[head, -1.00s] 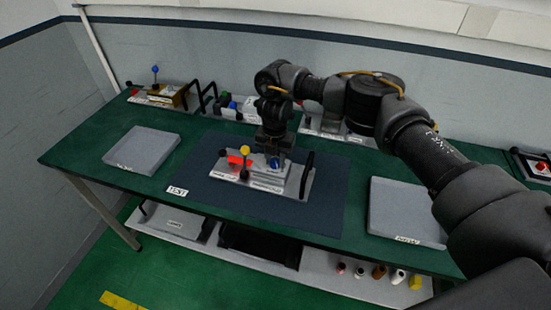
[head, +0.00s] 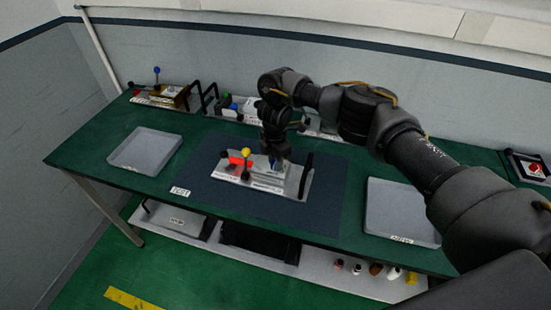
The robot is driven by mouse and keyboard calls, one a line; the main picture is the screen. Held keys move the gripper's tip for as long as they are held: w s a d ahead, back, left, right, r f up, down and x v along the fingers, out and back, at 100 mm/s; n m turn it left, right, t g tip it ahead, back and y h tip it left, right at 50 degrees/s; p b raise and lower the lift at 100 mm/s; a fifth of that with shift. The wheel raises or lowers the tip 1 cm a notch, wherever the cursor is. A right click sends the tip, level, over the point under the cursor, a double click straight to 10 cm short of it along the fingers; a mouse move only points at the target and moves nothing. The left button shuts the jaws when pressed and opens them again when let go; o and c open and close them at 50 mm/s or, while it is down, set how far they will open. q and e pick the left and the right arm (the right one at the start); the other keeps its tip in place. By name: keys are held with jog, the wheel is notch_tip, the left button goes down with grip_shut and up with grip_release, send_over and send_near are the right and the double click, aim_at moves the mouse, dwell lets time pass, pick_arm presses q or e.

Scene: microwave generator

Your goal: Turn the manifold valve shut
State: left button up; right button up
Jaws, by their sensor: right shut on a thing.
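The manifold unit is a light grey plate (head: 293,187) with black upright handles, lying on the dark blue mat in the middle of the bench. It carries a red part (head: 236,161), a lever with a yellow ball (head: 246,153) and a grey block with a blue valve knob (head: 272,165). My right gripper (head: 274,159) points down over the block and is shut on the blue knob, which it mostly hides. The exact finger contact is too small to see. My left gripper is not in view.
A grey tray (head: 122,154) lies at the left and another tray (head: 376,219) at the right. Other units, one with a blue-ball lever (head: 157,71), stand along the back edge. A red-button box (head: 535,168) is at far right. The lower shelf holds cases and small bottles.

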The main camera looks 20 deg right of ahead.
dwell(0.5)
jog(key=o, duration=1)
jog(key=shift+r, duration=0.55)
notch_tip(320, 180, up, 10)
jog(key=shift+f, duration=0.1)
